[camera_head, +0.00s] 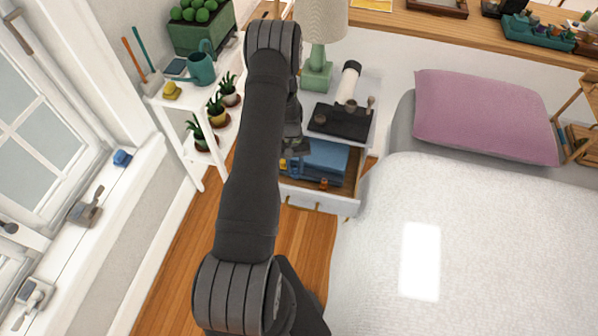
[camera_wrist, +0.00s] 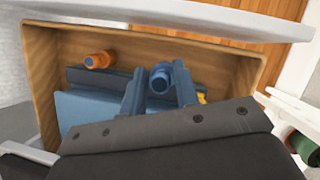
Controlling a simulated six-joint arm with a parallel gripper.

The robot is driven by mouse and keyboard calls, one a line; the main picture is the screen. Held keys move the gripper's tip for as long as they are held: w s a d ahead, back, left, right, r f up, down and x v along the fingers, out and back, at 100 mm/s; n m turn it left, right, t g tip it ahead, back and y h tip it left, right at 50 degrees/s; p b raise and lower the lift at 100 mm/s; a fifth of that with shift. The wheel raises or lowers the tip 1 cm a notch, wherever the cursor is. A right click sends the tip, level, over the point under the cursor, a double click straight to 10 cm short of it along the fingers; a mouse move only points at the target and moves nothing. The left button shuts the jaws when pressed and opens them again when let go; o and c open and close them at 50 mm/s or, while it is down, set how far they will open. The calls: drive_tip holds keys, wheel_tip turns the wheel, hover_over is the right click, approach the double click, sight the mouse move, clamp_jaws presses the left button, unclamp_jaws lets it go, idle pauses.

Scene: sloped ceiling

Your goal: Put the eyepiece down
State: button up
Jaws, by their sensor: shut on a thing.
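The eyepiece (camera_wrist: 159,79), a short blue cylinder with a dark round end, sits between the fingers of my gripper (camera_wrist: 158,86) in the wrist view. The fingers are shut on it. In the head view my gripper (camera_head: 294,167) is at the left part of the open drawer (camera_head: 323,202), partly hidden by my arm. In the wrist view the gripper is over the drawer (camera_wrist: 229,68). Whether the eyepiece touches anything below it cannot be told.
The drawer holds a blue flat object (camera_head: 322,155), an orange cylinder (camera_head: 323,184) and a small yellow thing (camera_head: 283,165). A black tray (camera_head: 343,122), a white tube (camera_head: 348,82) and a green lamp (camera_head: 316,75) stand on the nightstand above. The bed (camera_head: 480,240) is to the right.

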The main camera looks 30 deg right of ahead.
sight(295, 175)
drive_tip(key=shift+f, duration=2.65)
drive_tip(key=o, duration=1)
drive_tip(key=shift+f, duration=0.1)
drive_tip(key=v, duration=1.2)
drive_tip(key=x, duration=1.1)
drive_tip(key=shift+s+a+f, duration=0.1)
drive_tip(key=shift+s+f, duration=0.05)
drive_tip(key=shift+f, duration=0.15)
drive_tip(key=shift+r, duration=1.8)
